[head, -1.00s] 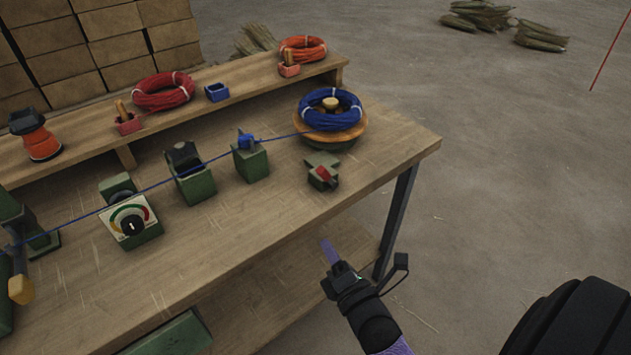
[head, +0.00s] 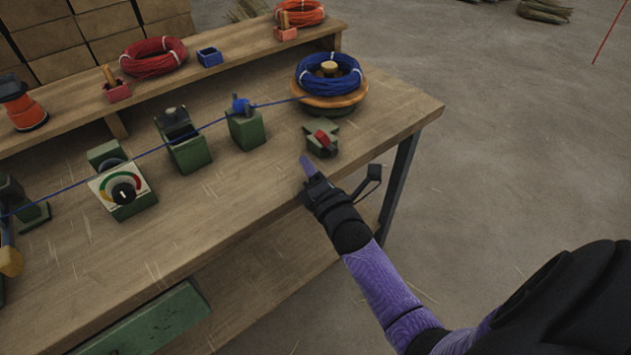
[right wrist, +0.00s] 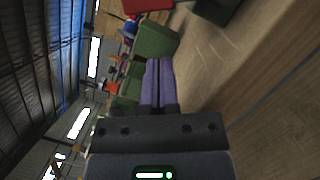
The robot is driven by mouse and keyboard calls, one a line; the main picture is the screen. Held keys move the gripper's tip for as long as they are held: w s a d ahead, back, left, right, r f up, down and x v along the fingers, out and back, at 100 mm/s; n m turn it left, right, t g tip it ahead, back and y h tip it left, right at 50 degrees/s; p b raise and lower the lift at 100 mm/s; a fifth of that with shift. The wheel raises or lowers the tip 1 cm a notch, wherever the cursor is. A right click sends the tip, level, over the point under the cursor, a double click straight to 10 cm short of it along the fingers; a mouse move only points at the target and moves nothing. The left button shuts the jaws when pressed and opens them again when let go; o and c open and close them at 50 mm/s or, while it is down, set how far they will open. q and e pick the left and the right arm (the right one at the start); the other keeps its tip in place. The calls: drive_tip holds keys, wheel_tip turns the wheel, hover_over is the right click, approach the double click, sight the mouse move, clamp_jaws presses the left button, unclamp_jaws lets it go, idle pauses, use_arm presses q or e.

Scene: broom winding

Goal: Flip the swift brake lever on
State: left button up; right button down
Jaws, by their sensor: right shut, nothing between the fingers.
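The swift brake lever (head: 321,137) is a small red lever on a green block base, on the bench top in front of the swift. The swift (head: 331,95) is a round wooden turntable carrying a coil of blue wire. My right gripper (head: 306,163) is shut and empty, its purple fingers just in front of and below the lever, apart from it, near the bench's front edge. In the right wrist view the shut fingers (right wrist: 159,82) point up toward green blocks, and a red part (right wrist: 147,5) shows at the top edge. My left gripper is not in view.
Blue wire runs left from the swift past a green guide post (head: 246,130), a green block (head: 183,148) and a dial gauge (head: 122,192). A raised shelf behind holds red (head: 153,57) and orange coils. Bench top between the gauge and the lever's front is clear.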

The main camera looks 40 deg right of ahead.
sight(323, 138)
drive_tip(key=shift+d+r, duration=0.45)
drive_tip(key=shift+d, duration=0.2)
drive_tip(key=shift+d+r, duration=0.4)
drive_tip(key=shift+d, duration=0.25)
drive_tip(key=shift+r, duration=0.1)
drive_tip(key=shift+d+r+m+p, duration=0.1)
drive_tip(key=shift+r+m+p, duration=0.05)
drive_tip(key=shift+m+p, duration=0.35)
